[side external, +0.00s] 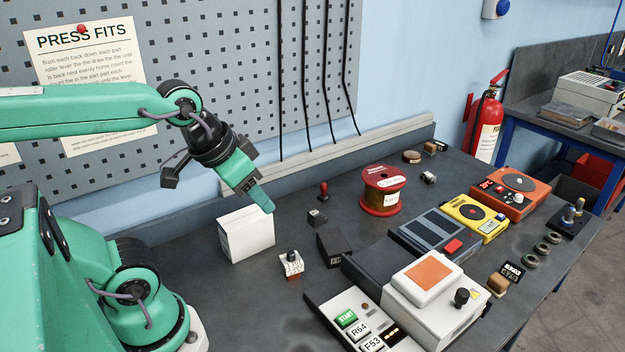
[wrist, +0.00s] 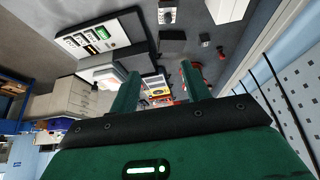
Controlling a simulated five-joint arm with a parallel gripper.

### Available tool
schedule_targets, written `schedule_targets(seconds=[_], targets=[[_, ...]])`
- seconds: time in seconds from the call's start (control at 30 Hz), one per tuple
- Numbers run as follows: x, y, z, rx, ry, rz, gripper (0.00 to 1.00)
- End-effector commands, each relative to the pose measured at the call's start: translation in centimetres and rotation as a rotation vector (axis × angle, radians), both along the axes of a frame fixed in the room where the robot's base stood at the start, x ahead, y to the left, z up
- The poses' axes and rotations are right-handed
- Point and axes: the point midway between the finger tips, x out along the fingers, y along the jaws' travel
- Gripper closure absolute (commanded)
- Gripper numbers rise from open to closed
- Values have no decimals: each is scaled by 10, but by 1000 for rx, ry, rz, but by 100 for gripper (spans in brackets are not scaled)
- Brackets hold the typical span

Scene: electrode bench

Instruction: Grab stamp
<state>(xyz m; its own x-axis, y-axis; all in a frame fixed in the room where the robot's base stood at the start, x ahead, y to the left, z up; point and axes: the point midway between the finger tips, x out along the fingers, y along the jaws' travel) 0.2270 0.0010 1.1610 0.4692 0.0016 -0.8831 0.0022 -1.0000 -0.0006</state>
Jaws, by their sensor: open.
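A small upright piece with a red knob and dark base (side external: 323,190) looks like the stamp, though I cannot be sure. It stands on the grey bench behind a small black cube, and also shows in the wrist view (wrist: 221,53). My gripper (side external: 264,204) is in the air to its left, above the white box, with its fingers pointing down and right. In the wrist view my gripper (wrist: 162,92) has its two green fingers wide apart with nothing held between them. A white block with a black knob (side external: 291,264) stands nearer the front.
A white box (side external: 247,234) stands below my gripper. A black block (side external: 333,247), small black cube (side external: 317,218) and red spool (side external: 383,191) are close by. A start-button panel (side external: 352,322) and several devices fill the front and right. Bare bench lies around the small pieces.

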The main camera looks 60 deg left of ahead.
Motion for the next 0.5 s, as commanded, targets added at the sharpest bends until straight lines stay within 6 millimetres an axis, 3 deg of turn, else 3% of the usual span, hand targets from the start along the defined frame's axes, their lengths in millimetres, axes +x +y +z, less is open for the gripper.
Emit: schedule_targets(seconds=[0.27, 0.5], targets=[[27, 8, 12, 5, 41, 20, 53], [69, 23, 24, 9, 96, 47, 53]])
